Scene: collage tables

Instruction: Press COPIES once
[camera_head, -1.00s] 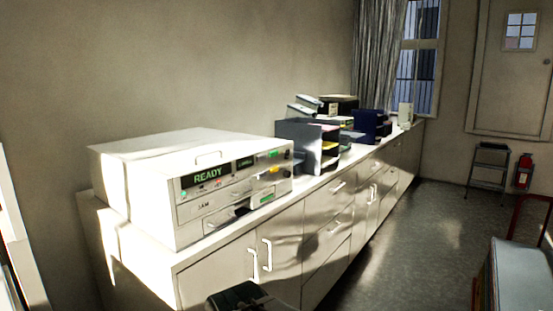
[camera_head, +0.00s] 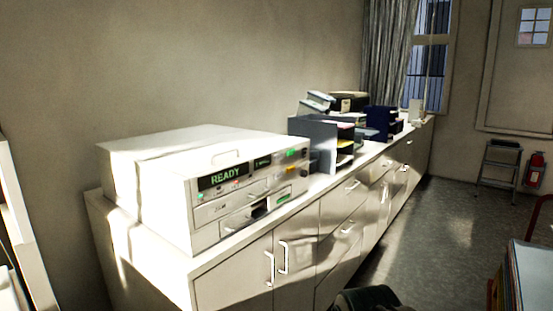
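A white copier (camera_head: 150,185) stands on the near end of the long white counter. Its front panel (camera_head: 250,190) faces right, with a dark display reading READY (camera_head: 223,177) in green. A second small dark display (camera_head: 263,162) sits to its right. Small coloured buttons and lights are on the panel, including a green one (camera_head: 292,154) and an orange one (camera_head: 291,170). Their labels are too small to read, so I cannot tell which is COPIES. A dark rounded thing at the bottom edge may be part of my arm. My gripper does not show.
The white counter (camera_head: 225,280) with handled doors runs back along the wall. Grey paper trays (camera_head: 312,143) and dark blue organisers (camera_head: 380,122) stand behind the copier. A step stool (camera_head: 499,163) and fire extinguisher (camera_head: 535,170) stand at the far wall. Grey floor (camera_head: 440,240) is open to the right.

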